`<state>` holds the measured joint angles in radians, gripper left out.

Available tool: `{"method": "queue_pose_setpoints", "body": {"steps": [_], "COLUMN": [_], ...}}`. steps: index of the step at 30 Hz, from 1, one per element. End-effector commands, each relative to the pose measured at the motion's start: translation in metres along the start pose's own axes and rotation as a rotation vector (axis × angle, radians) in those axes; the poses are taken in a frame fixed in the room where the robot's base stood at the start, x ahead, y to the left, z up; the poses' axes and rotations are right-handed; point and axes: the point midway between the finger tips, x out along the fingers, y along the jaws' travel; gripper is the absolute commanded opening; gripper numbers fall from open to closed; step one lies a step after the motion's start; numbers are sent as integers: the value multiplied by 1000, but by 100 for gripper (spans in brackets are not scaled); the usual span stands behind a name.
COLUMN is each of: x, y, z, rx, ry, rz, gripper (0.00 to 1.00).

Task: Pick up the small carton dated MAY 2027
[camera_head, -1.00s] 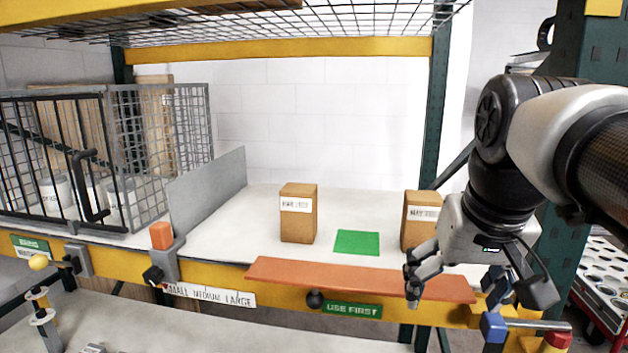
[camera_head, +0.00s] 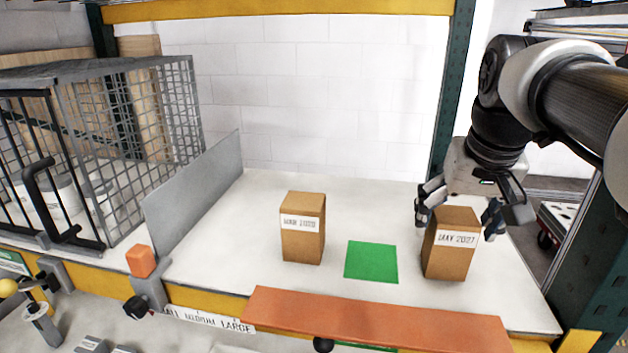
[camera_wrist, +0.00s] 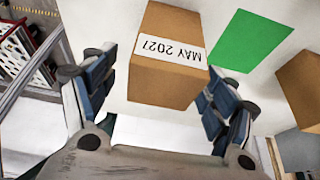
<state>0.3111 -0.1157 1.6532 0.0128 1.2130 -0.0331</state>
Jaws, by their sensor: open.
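The small brown carton labelled MAY 2027 (camera_head: 449,255) stands upright on the white shelf, right of the green square. My gripper (camera_head: 460,212) is open, with one finger at the left of the carton's top and the other at its right. The wrist view shows the same carton (camera_wrist: 167,75) between the spread fingers of my gripper (camera_wrist: 155,98), its label upside down there. The right finger in that view looks very close to the carton; I cannot tell if it touches.
Another brown carton (camera_head: 303,238), its label hard to read, stands left of the green square (camera_head: 371,262). An orange-brown strip (camera_head: 370,322) runs along the shelf's front edge. A grey divider panel (camera_head: 195,195) and a wire cage (camera_head: 150,110) stand to the left.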

Motion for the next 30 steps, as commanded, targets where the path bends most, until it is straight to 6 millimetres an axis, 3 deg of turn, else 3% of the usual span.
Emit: {"method": "queue_pose_setpoints", "body": {"steps": [5, 15, 23, 30], "x": [12, 55, 56, 56], "y": [-1, -4, -4, -4], "z": [1, 2, 2, 1], "rx": [0, 0, 0, 0], "ry": [-1, 0, 1, 1], "rz": [0, 0, 0, 0], "gripper": [78, 78, 78, 62]}}
